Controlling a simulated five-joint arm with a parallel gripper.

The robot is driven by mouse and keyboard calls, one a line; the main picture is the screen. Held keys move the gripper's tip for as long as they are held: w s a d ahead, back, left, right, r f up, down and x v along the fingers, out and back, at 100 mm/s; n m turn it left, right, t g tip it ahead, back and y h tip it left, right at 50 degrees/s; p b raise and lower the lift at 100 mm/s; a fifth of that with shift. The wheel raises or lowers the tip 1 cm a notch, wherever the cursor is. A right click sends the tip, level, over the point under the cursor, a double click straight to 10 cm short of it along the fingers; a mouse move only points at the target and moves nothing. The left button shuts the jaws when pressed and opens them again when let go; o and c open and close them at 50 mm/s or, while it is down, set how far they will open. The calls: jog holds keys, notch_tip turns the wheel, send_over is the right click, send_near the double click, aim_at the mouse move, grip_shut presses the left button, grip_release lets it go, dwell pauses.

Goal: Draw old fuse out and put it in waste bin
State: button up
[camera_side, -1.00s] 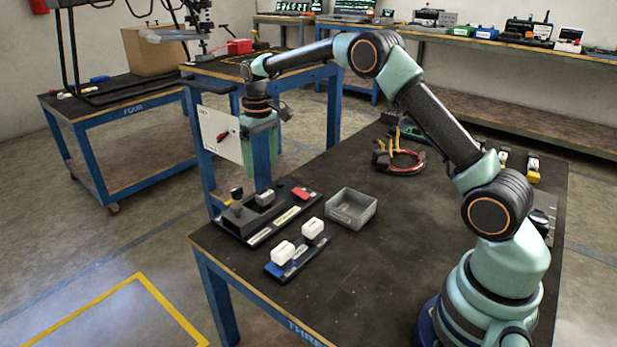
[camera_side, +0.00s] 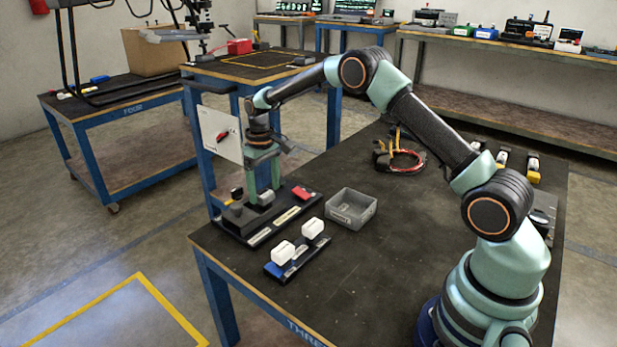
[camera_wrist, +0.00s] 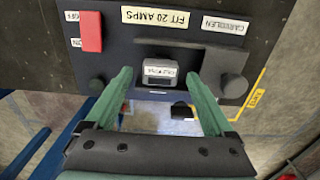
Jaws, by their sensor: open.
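The old fuse (camera_side: 265,198), a small grey block, sits upright in the black fuse panel (camera_side: 285,218) at the table's far left. In the wrist view the fuse (camera_wrist: 155,74) has a pale label, too small to read surely. My gripper (camera_side: 263,190) is open and points down over the fuse. In the wrist view its green fingers (camera_wrist: 157,77) stand to either side of the fuse with gaps, not closed on it. The waste bin seems to be the open grey box (camera_side: 371,213), empty, right of the panel.
A black knob (camera_wrist: 233,86) stands on the panel close to one finger. A red switch (camera_wrist: 91,32) is at the panel's other end. A rack with two white fuses (camera_side: 298,257) stands in front. Mid-table is clear.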

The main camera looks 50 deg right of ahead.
aim_at(265, 193)
jog(key=shift+f, duration=0.7)
jog(key=shift+c, duration=0.3)
grip_shut()
jog(key=shift+r, duration=0.15)
jog(key=shift+r, duration=2.85)
